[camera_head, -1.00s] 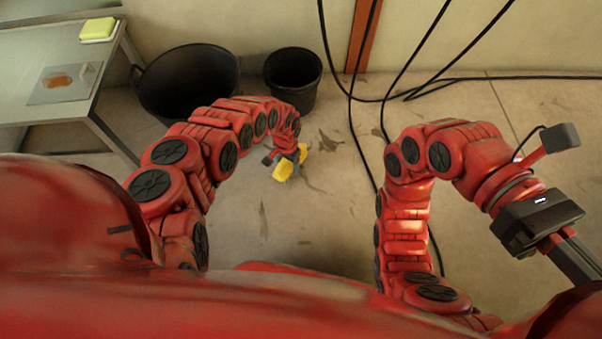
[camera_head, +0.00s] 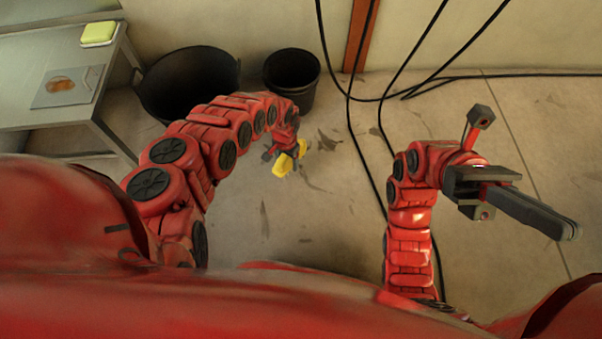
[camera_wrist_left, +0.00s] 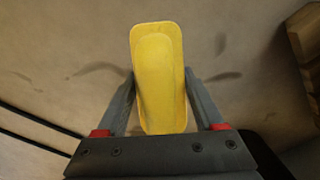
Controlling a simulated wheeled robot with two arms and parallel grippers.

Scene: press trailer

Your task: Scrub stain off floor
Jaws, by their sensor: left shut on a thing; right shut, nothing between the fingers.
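My left gripper (camera_head: 284,154) is shut on a yellow scrubbing tool (camera_head: 285,165), low over the floor. Whether the tool touches the floor, I cannot tell. In the left wrist view the yellow tool (camera_wrist_left: 158,75) sits between the two fingers of the left gripper (camera_wrist_left: 160,105). Dark smudges, a stain (camera_head: 326,140), lie on the floor just right of the tool. More smudges show on both sides of it in the left wrist view (camera_wrist_left: 97,68). My right gripper (camera_head: 570,230) is shut and empty, out to the right above bare floor.
A large black tub (camera_head: 188,85) and a smaller black bucket (camera_head: 292,78) stand along the wall. A table (camera_head: 30,105) at left holds a yellow-green sponge (camera_head: 99,33) and a grey sheet (camera_head: 68,86) with a brown patch. Black cables (camera_head: 352,130) hang and run across the floor.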

